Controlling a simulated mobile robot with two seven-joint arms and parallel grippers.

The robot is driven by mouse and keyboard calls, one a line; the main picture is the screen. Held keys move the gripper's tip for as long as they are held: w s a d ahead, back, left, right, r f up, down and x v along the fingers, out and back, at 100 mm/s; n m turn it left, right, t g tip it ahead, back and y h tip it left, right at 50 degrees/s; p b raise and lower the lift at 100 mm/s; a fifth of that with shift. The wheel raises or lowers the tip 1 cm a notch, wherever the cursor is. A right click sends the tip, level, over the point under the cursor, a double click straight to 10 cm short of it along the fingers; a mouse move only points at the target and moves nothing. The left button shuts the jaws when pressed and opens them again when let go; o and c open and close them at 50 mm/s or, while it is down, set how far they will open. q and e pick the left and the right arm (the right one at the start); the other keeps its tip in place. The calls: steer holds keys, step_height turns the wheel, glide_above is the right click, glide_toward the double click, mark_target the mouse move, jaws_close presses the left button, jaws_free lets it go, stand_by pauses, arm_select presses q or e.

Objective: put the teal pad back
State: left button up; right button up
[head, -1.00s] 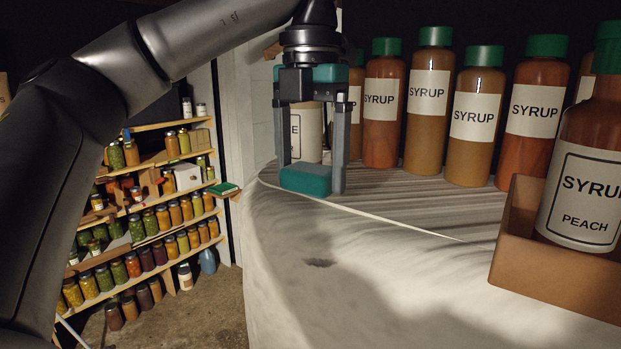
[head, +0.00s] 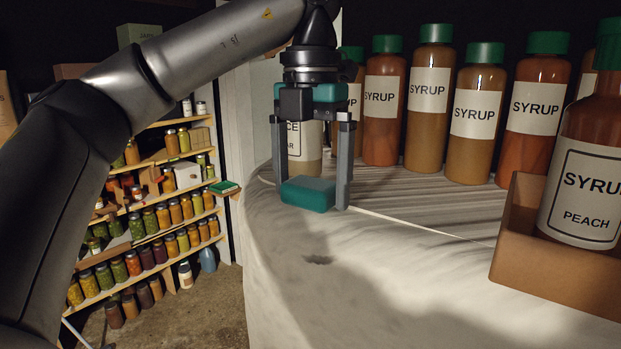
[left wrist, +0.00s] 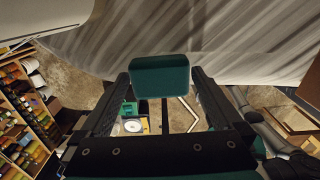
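The teal pad (head: 308,194) is a small rounded block between the fingertips of my left gripper (head: 311,198). The gripper is shut on it, with one finger on each side. In the left wrist view the pad (left wrist: 160,76) sits between the finger ends, overlapping the edge of the pale table top (left wrist: 225,55). In the head view the pad appears in front of the table's back-left part; I cannot tell how far above the surface it is. My right gripper is not in view.
Several syrup bottles (head: 428,95) with green caps line the table's back. A jar (head: 305,145) stands just behind my left gripper. A cardboard tray (head: 551,257) holds a peach syrup bottle at right. Shelves of jars (head: 150,222) stand at left. The table's front middle is clear.

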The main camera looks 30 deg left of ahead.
mark_target(312, 181)
arm_select(q)
steer(key=r, duration=0.8)
steer(key=shift+w, duration=0.25)
step_height(312, 181, up, 7)
steer(key=shift+r, duration=0.15)
stand_by(0.7)
